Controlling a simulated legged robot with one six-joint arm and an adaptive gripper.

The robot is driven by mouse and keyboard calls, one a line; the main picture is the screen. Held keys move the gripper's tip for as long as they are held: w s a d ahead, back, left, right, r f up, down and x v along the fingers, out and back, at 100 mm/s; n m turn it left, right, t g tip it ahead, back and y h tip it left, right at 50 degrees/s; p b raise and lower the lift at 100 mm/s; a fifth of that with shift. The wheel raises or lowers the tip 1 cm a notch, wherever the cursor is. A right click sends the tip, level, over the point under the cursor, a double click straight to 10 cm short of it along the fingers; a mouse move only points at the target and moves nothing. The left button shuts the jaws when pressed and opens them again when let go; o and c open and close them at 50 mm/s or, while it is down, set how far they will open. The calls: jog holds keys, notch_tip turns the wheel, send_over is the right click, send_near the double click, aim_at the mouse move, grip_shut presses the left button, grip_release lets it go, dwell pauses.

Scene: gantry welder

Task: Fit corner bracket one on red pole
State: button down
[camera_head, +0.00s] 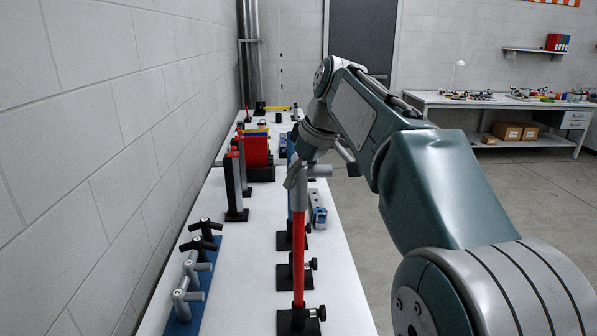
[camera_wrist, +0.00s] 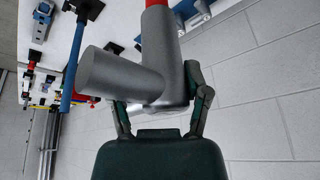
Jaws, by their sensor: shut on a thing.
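The red pole (camera_head: 299,262) stands upright in a black clamp base (camera_head: 299,322) at the table's near right. My gripper (camera_head: 310,148) is above its top, shut on a grey corner bracket (camera_head: 297,190). In the wrist view, the bracket (camera_wrist: 165,65) is a thick grey two-armed tube between my fingers (camera_wrist: 160,108). One arm lines up with the red pole (camera_wrist: 155,20) and meets its end; the other sticks out sideways. I cannot tell how far the pole goes into the bracket.
A blue pole (camera_wrist: 75,55) stands close behind the red one. A blue rack (camera_head: 208,270) with black and grey brackets lies at left. Dark upright posts (camera_head: 234,185) and red bins (camera_head: 257,150) stand farther back. The white table (camera_head: 240,255) is clear between rack and poles.

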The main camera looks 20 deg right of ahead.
jog(key=shift+f, duration=0.85)
grip_release()
jog(key=v, duration=1.2)
jog(key=s+a+f+m+t+h, duration=0.2)
jog(key=s+f+m, duration=0.5)
jog(key=s+f, duration=1.5)
notch_tip(320, 180, down, 4)
jog(key=shift+s+a+f+h, duration=0.15)
jog(key=shift+s+a+h, duration=0.15)
jog(key=shift+a+h, duration=0.4)
